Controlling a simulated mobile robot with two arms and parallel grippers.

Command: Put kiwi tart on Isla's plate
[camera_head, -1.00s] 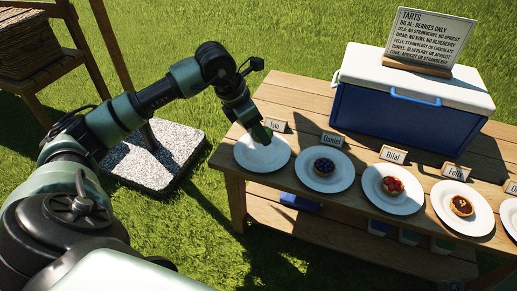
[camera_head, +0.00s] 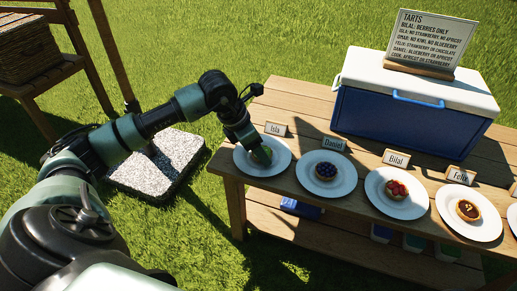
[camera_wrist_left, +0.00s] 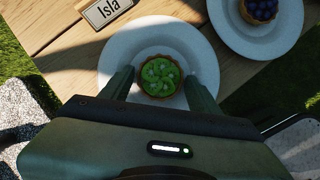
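The kiwi tart (camera_wrist_left: 160,74), with a green top and brown crust, sits in the middle of Isla's white plate (camera_wrist_left: 195,38) in the left wrist view. My left gripper (camera_wrist_left: 161,80) is low over this plate with one finger on each side of the tart. Narrow gaps show between the fingers and the crust, so it looks open. In the head view the tart (camera_head: 264,156) is partly hidden by my gripper. My right gripper is out of view.
Daniel's plate (camera_head: 346,184) with a blueberry tart (camera_head: 325,171) stands close on the right. Bilal's plate (camera_head: 388,205) and Felix's plate (camera_head: 455,222) also hold tarts. A blue cooler (camera_head: 400,115) with a sign (camera_head: 430,40) stands at the back of the wooden table (camera_head: 300,95).

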